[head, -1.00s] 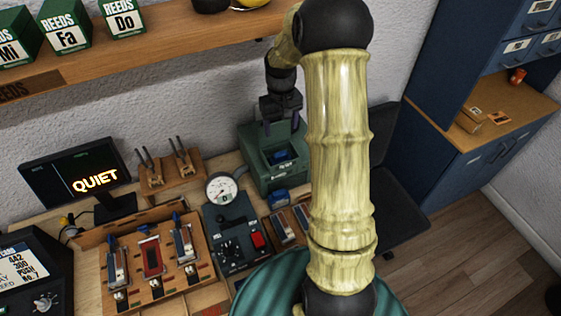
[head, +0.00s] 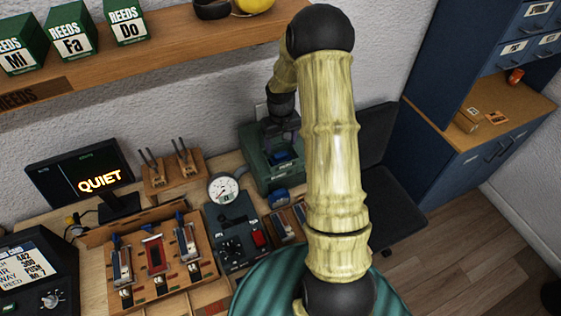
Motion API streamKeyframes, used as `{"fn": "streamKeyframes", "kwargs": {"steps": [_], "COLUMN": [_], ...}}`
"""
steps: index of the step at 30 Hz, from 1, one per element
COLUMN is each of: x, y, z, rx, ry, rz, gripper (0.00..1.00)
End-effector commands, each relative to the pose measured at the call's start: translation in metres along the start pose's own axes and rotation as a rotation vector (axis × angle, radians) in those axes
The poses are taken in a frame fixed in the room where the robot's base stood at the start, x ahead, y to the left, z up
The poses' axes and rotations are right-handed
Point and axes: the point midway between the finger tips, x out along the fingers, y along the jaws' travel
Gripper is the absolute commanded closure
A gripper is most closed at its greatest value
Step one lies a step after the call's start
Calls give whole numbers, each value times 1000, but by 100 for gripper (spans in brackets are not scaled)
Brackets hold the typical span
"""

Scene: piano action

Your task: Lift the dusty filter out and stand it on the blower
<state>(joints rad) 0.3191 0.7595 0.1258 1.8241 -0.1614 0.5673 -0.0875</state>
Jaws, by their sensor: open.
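The green blower (head: 283,178) stands on the bench against the wall, with an open recess in its top. A small blue piece (head: 283,155) shows inside the recess; it may be the filter, but dust cannot be made out at this size. My gripper (head: 282,146) is open and points down over the recess, its fingertips close to the blue piece. I cannot tell whether they touch it, and the fingers partly hide the recess.
Another blue item (head: 278,198) sits in front of the blower. A gauge (head: 223,188) and control box (head: 237,235) stand to the left. A wooden shelf (head: 160,48) with green reed boxes runs above. A dark chair (head: 385,205) stands right of my arm.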

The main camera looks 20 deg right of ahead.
Motion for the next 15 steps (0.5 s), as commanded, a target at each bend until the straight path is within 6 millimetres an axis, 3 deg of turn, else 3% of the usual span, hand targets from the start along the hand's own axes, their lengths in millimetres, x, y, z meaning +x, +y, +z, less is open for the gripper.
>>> {"fn": "streamKeyframes", "kwargs": {"steps": [8,15], "x": [2,25], "y": [0,0], "z": [1,4], "rx": [0,-1], "ry": [-2,-6], "rz": [0,-1], "gripper": [33,33]}}
